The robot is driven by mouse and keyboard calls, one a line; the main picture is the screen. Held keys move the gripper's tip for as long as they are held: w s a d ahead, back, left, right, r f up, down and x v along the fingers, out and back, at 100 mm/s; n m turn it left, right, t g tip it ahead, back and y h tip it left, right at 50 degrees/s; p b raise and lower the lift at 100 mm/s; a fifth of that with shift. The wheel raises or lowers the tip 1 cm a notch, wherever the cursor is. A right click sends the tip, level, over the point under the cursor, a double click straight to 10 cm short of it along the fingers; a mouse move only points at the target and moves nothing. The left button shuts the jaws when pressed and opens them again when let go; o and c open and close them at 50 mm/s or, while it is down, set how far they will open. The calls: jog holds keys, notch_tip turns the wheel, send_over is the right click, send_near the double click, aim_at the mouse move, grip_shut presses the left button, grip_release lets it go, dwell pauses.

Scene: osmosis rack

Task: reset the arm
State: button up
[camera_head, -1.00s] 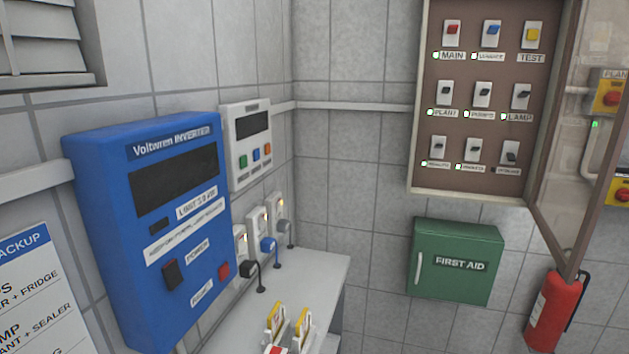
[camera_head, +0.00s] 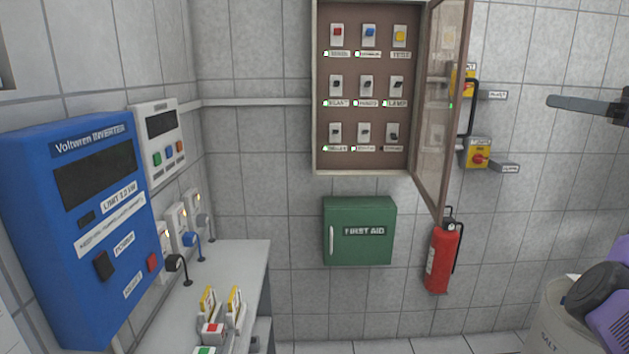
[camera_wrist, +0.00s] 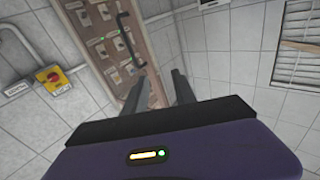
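My gripper (camera_wrist: 159,80) shows in the wrist view with its two dark fingers apart. I see nothing between them but the brown breaker cabinet and the tiled wall farther behind. In the head view a dark finger of my gripper (camera_head: 585,104) reaches in from the right edge, well right of the cabinet door. Purple and black parts of my arm show at the lower right. My gripper appears to touch nothing.
The switch cabinet (camera_head: 318,120) has its glass door (camera_head: 442,110) swung open. A first aid box (camera_head: 358,245) and fire extinguisher (camera_head: 441,260) are below. A blue inverter (camera_head: 60,240) and bench (camera_head: 245,270) stand left. A barrel (camera_head: 553,320) is at lower right.

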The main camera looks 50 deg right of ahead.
jog(key=s+d+m+h, duration=0.1)
jog(key=d+m+h, duration=0.6)
jog(key=d+h, duration=0.15)
jog(key=w+d+f+m+g+h, duration=0.1)
jog(key=w+f+m+g+h, duration=0.15)
jog(key=f, duration=0.35)
jog(key=w+f+m+g+h, duration=0.1)
jog(key=f+m+g+h, duration=0.15)
jog(key=f, duration=0.25)
jog(key=w+a+f+g+h, duration=0.1)
jog(key=w+a+f, duration=0.4)
jog(key=a+f, duration=0.4)
jog(key=w+a+f+g+h, duration=0.1)
jog(key=w+a+f, duration=0.3)
jog(key=a+f, duration=0.6)
jog(key=s+a+f+n+t+y, duration=0.1)
jog(key=a+f+n+t+y, duration=0.3)
jog(key=a, duration=1.1)
jog(key=a+f+n+t+y, duration=0.15)
jog(key=a+f, duration=0.55)
jog(key=a, duration=0.7)
jog(key=s+a+f+n+g+y, duration=0.1)
jog(key=s+a+y, duration=0.4)
jog(key=a, duration=0.5)
jog(key=s+a+f+n+g+y, duration=0.1)
jog(key=s+a+f+n+y, duration=0.3)
jog(key=s+a, duration=0.5)
jog(key=shift+a+f+n+y, duration=0.15)
jog(key=shift+a+n+y, duration=0.4)
jog(key=shift+n, duration=0.7)
